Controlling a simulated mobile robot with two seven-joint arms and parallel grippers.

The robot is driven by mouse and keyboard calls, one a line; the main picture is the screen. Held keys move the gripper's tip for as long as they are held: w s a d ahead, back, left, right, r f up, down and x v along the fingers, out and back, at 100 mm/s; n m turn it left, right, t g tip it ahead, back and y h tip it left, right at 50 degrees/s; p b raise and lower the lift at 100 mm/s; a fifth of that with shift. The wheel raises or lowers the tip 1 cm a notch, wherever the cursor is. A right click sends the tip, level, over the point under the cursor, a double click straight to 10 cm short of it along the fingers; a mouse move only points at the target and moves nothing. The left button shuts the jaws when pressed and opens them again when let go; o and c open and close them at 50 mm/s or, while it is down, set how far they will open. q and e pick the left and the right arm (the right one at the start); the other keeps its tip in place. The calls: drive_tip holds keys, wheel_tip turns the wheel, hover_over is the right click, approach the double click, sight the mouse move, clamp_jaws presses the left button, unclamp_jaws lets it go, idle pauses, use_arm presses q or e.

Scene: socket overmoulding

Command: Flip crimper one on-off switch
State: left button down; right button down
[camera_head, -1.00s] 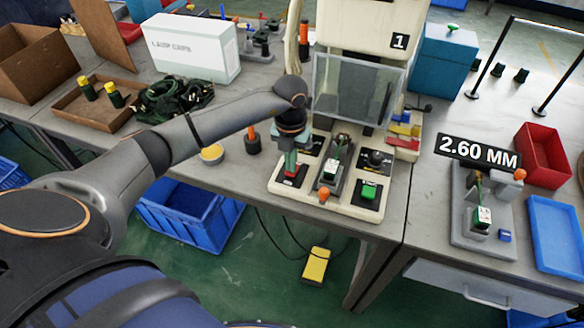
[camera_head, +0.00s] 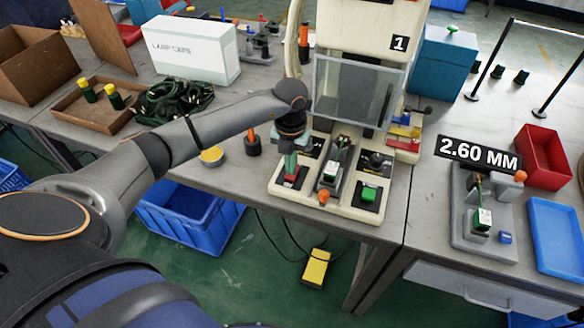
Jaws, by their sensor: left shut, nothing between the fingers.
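Crimper one (camera_head: 377,38), a cream machine marked "1" with a clear guard (camera_head: 352,92), stands on the bench. Its base plate (camera_head: 333,206) carries a red switch (camera_head: 291,174) on a black plate at the left. A green button (camera_head: 368,194) is at the right and a black knob (camera_head: 376,160) is behind it. My left gripper (camera_head: 290,166) points down, shut and empty, with its tips at the red switch. Whether they touch it I cannot tell, and the fingers hide part of the switch. My right gripper is not in view.
A gauge fixture marked "2.60 MM" (camera_head: 461,225), a red bin (camera_head: 543,158) and a blue tray (camera_head: 556,236) are at the right. A black holder (camera_head: 253,147) and a yellow-topped cup (camera_head: 211,155) stand left of the base. A yellow pedal (camera_head: 315,268) is on the floor.

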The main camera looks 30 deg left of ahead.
use_arm(q)
wheel_tip(320, 180, up, 6)
drive_tip(key=p, duration=0.4)
drive_tip(key=shift+r, duration=0.15)
idle(0.4)
